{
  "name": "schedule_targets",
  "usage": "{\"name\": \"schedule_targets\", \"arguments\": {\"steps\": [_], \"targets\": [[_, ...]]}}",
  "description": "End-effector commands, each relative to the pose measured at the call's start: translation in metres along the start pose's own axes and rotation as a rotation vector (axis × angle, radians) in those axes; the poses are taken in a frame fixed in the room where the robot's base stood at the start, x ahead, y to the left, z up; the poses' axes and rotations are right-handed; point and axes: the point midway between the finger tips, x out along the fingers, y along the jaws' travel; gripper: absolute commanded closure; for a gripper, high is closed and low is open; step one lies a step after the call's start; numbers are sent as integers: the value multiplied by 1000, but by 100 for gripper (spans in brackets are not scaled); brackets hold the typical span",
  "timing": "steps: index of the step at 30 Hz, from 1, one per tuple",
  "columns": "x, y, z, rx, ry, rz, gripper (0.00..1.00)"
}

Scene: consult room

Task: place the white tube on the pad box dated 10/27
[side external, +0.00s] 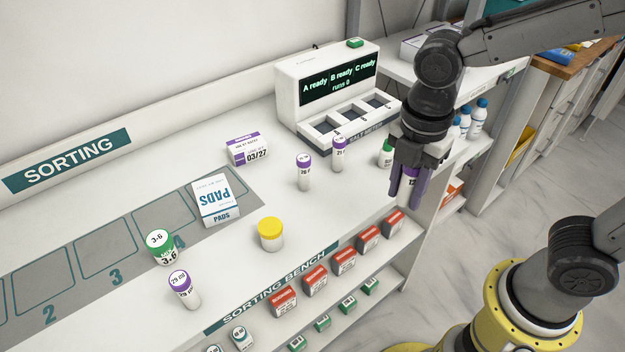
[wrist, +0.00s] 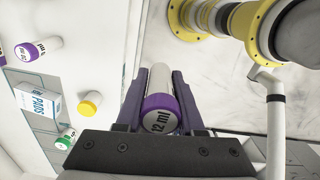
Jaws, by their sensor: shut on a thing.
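My gripper (side external: 407,190) is shut on a white tube (side external: 408,184) with a purple cap, held above the right end of the bench. In the wrist view my gripper (wrist: 161,78) has the tube (wrist: 161,80) between its purple fingers, its cap marked "12 ml" facing the camera. A white and blue pads box (side external: 215,202) sits on the grey strip, left of and apart from my gripper; it also shows in the wrist view (wrist: 38,101). I cannot read a date on it. A white and purple box (side external: 248,149) behind it reads 03/27.
Purple-capped tubes stand at the middle (side external: 303,173) and front left (side external: 184,290). A yellow-lidded jar (side external: 270,235) and green-lidded jar (side external: 163,248) stand near the pads box. A white tester (side external: 328,90) stands at the back. Red boxes (side external: 344,261) line a lower shelf.

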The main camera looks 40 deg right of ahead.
Motion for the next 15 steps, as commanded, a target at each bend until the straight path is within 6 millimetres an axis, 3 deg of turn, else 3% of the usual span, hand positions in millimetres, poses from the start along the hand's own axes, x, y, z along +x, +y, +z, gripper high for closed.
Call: {"name": "schedule_targets", "arguments": {"steps": [5, 15], "targets": [[-11, 4, -1, 7, 0, 1, 100], [-60, 96, -42, -13, 10, 32, 100]]}}
